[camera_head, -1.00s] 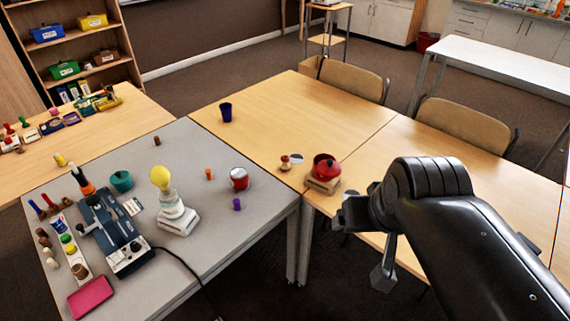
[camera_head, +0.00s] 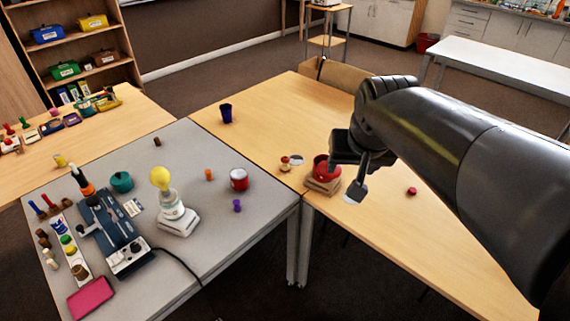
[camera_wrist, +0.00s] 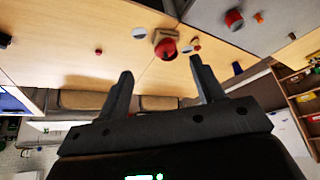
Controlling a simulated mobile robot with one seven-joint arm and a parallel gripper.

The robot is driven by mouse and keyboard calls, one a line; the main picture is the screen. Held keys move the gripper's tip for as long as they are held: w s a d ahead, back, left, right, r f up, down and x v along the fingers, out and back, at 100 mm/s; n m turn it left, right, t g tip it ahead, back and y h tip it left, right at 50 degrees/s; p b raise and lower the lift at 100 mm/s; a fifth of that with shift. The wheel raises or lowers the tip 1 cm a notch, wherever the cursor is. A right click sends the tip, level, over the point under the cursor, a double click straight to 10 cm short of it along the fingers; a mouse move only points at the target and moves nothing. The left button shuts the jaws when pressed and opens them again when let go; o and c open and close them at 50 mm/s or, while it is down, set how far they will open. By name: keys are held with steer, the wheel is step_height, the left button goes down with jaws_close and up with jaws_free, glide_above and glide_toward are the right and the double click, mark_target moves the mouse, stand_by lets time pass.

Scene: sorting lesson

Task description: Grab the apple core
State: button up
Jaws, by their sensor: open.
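A small tan and red piece that looks like the apple core (camera_head: 286,163) stands on the wooden table, just left of a red pot-like thing (camera_head: 321,166). In the wrist view it seems to be the small piece (camera_wrist: 195,44) beside the red thing, too small to tell well. My gripper (camera_head: 350,172) is open and empty, above the table to the right of the red thing. In the wrist view my gripper's two fingers (camera_wrist: 160,68) stand wide apart, with nothing between them.
The red thing rests on a wooden block (camera_head: 322,186) close to the core. A white piece (camera_head: 297,159) lies beside the core. A blue cup (camera_head: 226,112) stands farther back. A small red object (camera_head: 412,191) lies to the right. The grey table (camera_head: 262,212) at left is crowded.

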steer(key=w+a+f, duration=0.2)
steer(key=w, duration=1)
steer(key=m+g+h, duration=0.1)
steer(key=m, duration=0.1)
glide_above(284, 160)
steer(key=s, duration=0.4)
step_height(284, 160, down, 25)
steer(key=x, duration=0.3)
steer(key=a+x, duration=0.1)
steer(key=x, duration=0.1)
steer(key=shift+w+d+f, duration=0.1)
steer(key=shift+w+f, duration=0.1)
steer(key=shift+f, duration=0.1)
steer(key=shift+x, duration=2.95)
steer(key=shift+w+d, duration=0.1)
steer(key=shift+w, duration=0.05)
steer(key=shift+c, duration=0.3)
steer(key=c, duration=1)
